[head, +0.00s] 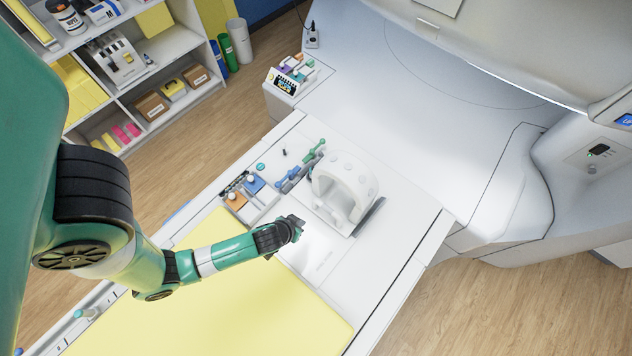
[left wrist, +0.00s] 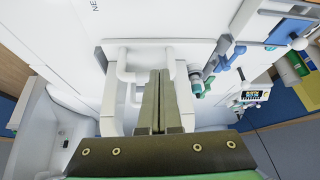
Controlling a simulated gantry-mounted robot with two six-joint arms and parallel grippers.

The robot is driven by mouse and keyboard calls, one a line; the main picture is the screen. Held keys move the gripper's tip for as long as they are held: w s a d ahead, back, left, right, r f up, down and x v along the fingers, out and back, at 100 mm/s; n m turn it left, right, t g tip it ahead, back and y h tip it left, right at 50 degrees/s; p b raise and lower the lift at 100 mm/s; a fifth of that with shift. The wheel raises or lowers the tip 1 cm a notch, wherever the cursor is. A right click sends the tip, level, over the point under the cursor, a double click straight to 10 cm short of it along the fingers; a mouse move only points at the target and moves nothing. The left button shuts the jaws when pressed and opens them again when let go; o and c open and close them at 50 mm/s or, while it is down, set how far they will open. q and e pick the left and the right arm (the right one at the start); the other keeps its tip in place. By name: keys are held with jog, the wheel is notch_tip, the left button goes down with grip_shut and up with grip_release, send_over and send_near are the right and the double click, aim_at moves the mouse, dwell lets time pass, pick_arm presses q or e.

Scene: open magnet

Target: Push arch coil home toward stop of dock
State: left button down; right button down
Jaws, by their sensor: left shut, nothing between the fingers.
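The white arch coil (head: 345,183) stands upright on a pale base on the table top in the head view. A dark strip (head: 369,217) lies along the right side of that base; I cannot tell whether it is the dock's stop. My left gripper (head: 298,229) is shut and empty, just in front and to the left of the coil, seemingly a little apart from it. In the left wrist view the shut fingers (left wrist: 155,88) point toward the coil (left wrist: 112,88), overlapping its opening, so contact cannot be judged. My right gripper is out of view.
A tray with orange and blue blocks (head: 236,200) and blue and green clamp-like parts (head: 290,179) lie left of the coil. A yellow pad (head: 225,305) covers the near table. The big white scanner (head: 430,95) stands behind.

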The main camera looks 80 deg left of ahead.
pick_arm(q)
jog(key=w+a+f+b, duration=0.5)
jog(key=w+a+f, duration=0.1)
jog(key=w+f, duration=0.1)
jog(key=shift+f, duration=0.75)
jog(key=shift+a, duration=0.1)
